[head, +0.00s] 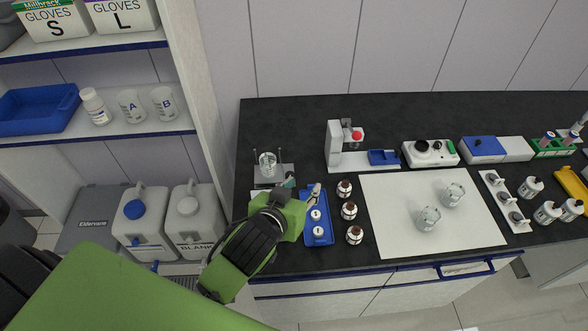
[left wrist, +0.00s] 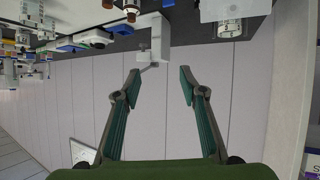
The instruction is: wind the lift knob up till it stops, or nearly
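My left gripper (head: 303,187) is open and empty above the left part of the black bench. In the left wrist view (left wrist: 160,85) its two green-padded fingers stand apart with nothing between them. A white upright stand (head: 335,142) has a side arm with a red round part (head: 357,135) on it; it also shows in the left wrist view (left wrist: 158,40), beyond the fingertips. I cannot tell which part is the lift knob. My right gripper is not in view.
A blue tray (head: 326,236) with two white-topped items lies just below the gripper. Three brown bottles (head: 349,210) stand right of it. A white mat (head: 400,205) carries two clear jars (head: 428,218). Shelves (head: 150,130) and a side panel border the bench on the left.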

